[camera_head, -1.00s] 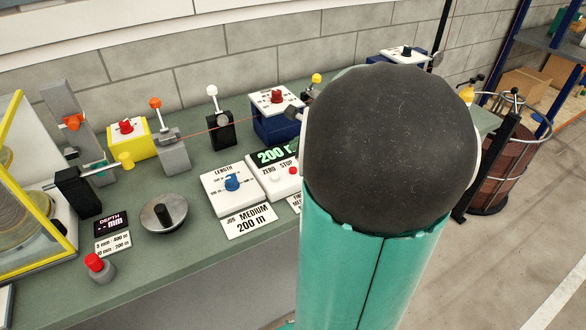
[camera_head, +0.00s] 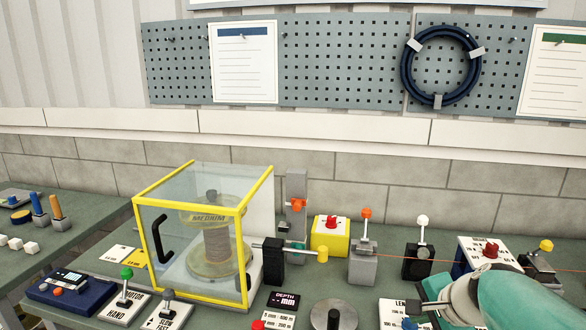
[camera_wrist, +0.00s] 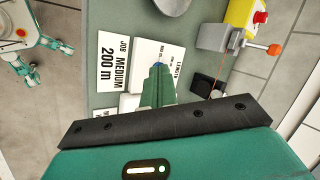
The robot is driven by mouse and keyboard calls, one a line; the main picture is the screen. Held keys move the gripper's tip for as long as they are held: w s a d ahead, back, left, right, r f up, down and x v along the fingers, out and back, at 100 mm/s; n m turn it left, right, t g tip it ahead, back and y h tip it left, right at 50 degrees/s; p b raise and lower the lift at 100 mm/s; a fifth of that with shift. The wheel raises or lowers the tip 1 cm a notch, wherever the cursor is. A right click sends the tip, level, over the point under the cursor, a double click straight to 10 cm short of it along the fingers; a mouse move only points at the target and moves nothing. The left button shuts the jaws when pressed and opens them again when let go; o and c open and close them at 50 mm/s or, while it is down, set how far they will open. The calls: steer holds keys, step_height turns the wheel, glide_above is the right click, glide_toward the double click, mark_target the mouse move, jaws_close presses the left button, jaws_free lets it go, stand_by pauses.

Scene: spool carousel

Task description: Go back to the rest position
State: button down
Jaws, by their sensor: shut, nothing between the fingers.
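My gripper (camera_wrist: 158,72) shows in the wrist view with its teal fingers together and nothing between them. It is over the bench, above the white length panel (camera_wrist: 160,50), and hides part of its blue knob. I cannot tell how far above the panel the fingertips are. In the head view my teal and grey arm comes in at the lower right corner and covers part of the same panel (camera_head: 392,312). The gripper's fingers are hard to make out there.
A yellow-framed clear guard (camera_head: 190,235) encloses a spool (camera_head: 217,245). Right of it stand a yellow box with a red knob (camera_head: 331,237) and an orange-tipped lever (camera_head: 365,235). Levers (camera_head: 125,285) stand front left. A pegboard (camera_head: 340,60) with a coiled cable (camera_head: 441,68) hangs behind.

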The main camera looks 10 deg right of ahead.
steer(key=s+a+r+n+g+h, duration=0.1)
steer(key=s+a+r+n, duration=0.1)
steer(key=s+a+n, duration=0.9)
steer(key=a+n, duration=0.2)
steer(key=n, duration=0.2)
steer(key=shift+a+n, duration=0.3)
steer(key=shift+a, duration=0.05)
